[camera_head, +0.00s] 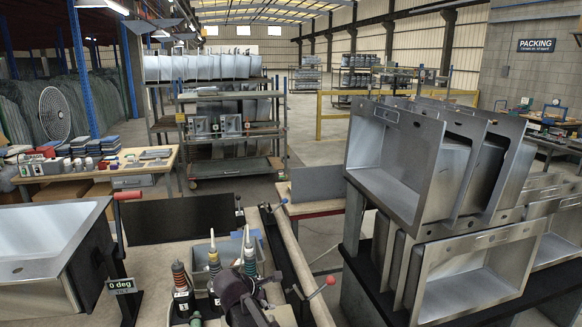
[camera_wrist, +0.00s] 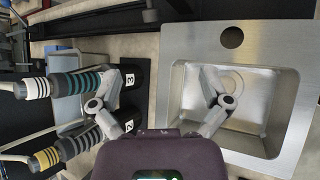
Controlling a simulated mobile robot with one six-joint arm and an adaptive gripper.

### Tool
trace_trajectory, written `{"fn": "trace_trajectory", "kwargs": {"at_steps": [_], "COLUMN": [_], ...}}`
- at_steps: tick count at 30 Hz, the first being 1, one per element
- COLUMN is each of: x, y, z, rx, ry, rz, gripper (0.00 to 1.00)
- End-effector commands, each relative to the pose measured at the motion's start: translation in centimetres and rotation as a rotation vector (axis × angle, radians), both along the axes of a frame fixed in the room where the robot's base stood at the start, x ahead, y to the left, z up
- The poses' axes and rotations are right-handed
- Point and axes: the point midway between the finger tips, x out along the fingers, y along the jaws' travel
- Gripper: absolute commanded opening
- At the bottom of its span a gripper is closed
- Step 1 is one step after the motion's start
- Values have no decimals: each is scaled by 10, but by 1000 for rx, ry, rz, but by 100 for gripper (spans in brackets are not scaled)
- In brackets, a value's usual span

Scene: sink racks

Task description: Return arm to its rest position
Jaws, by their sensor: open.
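My gripper (camera_wrist: 160,85) is open and empty in the wrist view, its two grey fingers spread apart. Its left finger overlaps the black tool holder (camera_wrist: 138,76); its right finger overlaps a steel sink (camera_wrist: 232,38) with a round hole. In the head view my dark arm end shows low in the middle, beside the tools, but its fingertips are not clear. The teal-striped tool (camera_head: 249,255), yellow-striped tool (camera_head: 214,262) and red-ringed tool (camera_head: 181,278) stand upright there. The teal-striped tool (camera_wrist: 75,83) and yellow-striped tool (camera_wrist: 75,147) also show in the wrist view.
A sink (camera_head: 50,237) stands left beside a "0 deg" sign (camera_head: 122,286). Stacked steel sinks (camera_head: 400,165) fill a rack close on the right. A workbench (camera_head: 165,165) with parts and a sink cart (camera_head: 235,166) stand behind. Open floor (camera_head: 325,148) lies beyond.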

Motion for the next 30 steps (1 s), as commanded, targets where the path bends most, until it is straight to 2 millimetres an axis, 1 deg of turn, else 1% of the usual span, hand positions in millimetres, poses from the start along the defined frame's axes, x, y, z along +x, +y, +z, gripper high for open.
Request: {"fn": "trace_trajectory", "kwargs": {"at_steps": [1, 3, 8, 12, 18, 21, 27, 30], "x": [-7, -13, -32, -51, -81, -98, -131, -144], "y": [-21, -43, -89, -125, -169, -188, -218, -228], "z": [-5, -11, -24, -34, -45, -49, -54, -56], "rx": [52, 126, 284, 414, 583, 659, 795, 843], "ry": [-1, -3, -10, -18, -31, -37, -46, -48], "rz": [-70, -168, -397, -604, -910, -1063, -1371, -1499], "gripper": [97, 97, 97, 97, 97, 97, 97, 97]}}
